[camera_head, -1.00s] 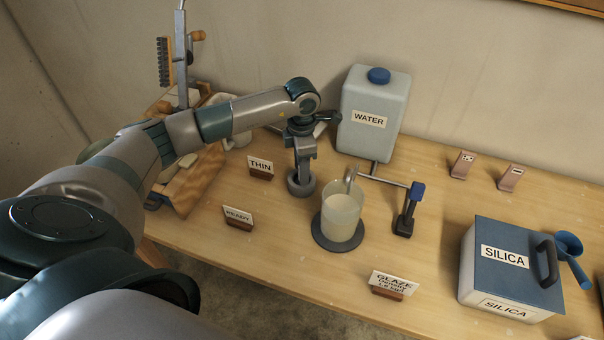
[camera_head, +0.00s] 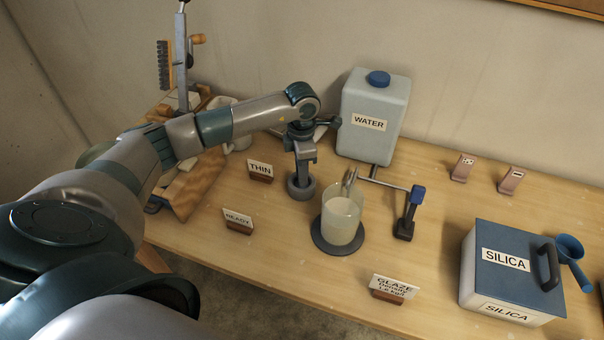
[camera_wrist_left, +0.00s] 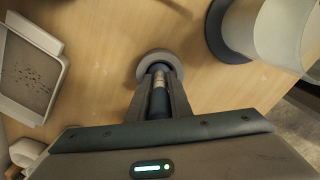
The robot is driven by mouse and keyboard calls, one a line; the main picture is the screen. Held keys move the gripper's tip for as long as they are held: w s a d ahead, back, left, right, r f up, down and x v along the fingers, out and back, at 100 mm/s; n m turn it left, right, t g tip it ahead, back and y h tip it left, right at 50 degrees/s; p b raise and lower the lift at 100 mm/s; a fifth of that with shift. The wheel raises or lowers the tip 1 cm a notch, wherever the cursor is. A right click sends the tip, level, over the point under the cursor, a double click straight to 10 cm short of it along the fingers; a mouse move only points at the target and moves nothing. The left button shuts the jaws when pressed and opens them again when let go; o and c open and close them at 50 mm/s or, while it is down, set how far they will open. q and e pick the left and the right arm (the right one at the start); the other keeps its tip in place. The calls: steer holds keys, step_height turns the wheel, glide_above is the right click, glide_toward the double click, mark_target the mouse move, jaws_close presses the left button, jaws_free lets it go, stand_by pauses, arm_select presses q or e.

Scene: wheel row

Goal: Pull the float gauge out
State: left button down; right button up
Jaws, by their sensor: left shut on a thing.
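The float gauge shows in the left wrist view as a dark blue stem with a pale band (camera_wrist_left: 158,92). It stands upright in or over a round grey holder (camera_wrist_left: 152,63) on the table. My left gripper (camera_wrist_left: 159,84) is shut on the stem. In the head view my left gripper (camera_head: 303,168) points down just above the grey holder (camera_head: 300,190), and its fingers hide most of the gauge. I cannot tell how deep the gauge's lower end sits. My right gripper is not in view.
A clear beaker (camera_head: 341,222) of pale liquid stands on a dark disc (camera_head: 338,248) right of the holder. A water jug (camera_head: 371,145) is behind it. Signs reading THIN (camera_head: 260,168) and READY (camera_head: 238,218) stand to the left. A silica box (camera_head: 507,285) is at right.

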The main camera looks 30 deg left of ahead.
arm_select(q)
steer(key=shift+r, duration=0.7)
stand_by(0.7)
steer(key=shift+r+p, duration=2.7)
steer(key=shift+r, duration=2.65)
